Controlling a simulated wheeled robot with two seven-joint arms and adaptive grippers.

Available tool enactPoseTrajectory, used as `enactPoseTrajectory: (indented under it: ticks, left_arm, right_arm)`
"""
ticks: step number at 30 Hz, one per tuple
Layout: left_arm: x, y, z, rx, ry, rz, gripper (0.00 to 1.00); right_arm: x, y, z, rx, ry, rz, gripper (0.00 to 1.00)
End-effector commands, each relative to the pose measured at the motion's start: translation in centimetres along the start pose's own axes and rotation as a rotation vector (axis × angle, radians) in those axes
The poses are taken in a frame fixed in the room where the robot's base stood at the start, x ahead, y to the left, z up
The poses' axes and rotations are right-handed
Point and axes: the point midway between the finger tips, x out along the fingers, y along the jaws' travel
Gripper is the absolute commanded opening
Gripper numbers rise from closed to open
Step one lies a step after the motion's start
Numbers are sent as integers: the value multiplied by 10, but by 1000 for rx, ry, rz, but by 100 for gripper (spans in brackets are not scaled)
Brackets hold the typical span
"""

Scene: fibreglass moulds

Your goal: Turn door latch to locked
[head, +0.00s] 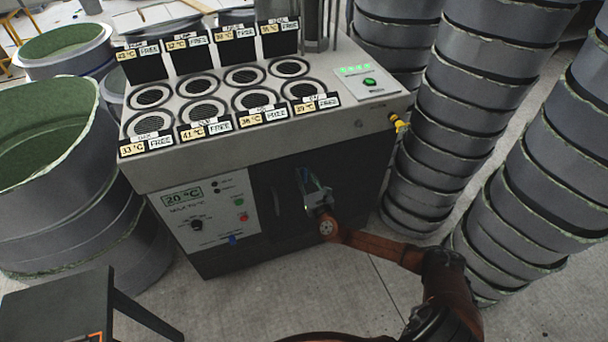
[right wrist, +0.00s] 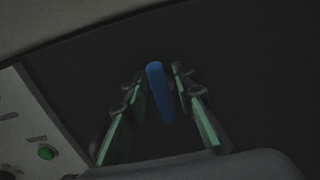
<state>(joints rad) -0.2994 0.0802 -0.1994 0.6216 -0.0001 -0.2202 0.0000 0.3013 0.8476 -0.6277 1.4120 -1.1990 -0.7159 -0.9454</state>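The grey machine (head: 270,150) stands in the middle of the head view with a dark front door. A blue handle-like part, which looks like the door latch (right wrist: 160,92), stands nearly upright in the right wrist view. My right gripper (right wrist: 157,82) is open, with one green-padded finger on each side of the latch. Narrow gaps show beside it, and I cannot tell whether either finger touches it. In the head view my right gripper (head: 312,188) is at the dark front and largely hides the latch. My left gripper is not in view.
A white control panel (head: 205,215) with a 20 °C display, knob and buttons is left of the door. A small blue part (head: 232,239) sits at its lower edge. Stacked grey rings (head: 450,120) stand close on the right, and large green-lined drums (head: 50,170) on the left.

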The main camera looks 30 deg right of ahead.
Motion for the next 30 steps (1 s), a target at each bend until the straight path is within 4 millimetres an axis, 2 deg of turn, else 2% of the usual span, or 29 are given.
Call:
enactPoseTrajectory:
  ticks: [10,20,30]
  left_arm:
    - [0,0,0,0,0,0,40]
    - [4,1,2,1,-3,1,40]
    - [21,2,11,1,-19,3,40]
  right_arm:
    - [0,0,0,0,0,0,0]
    - [0,-1,-2,47,1,-1,0]
    - [0,-3,-5,283,2,-2,0]
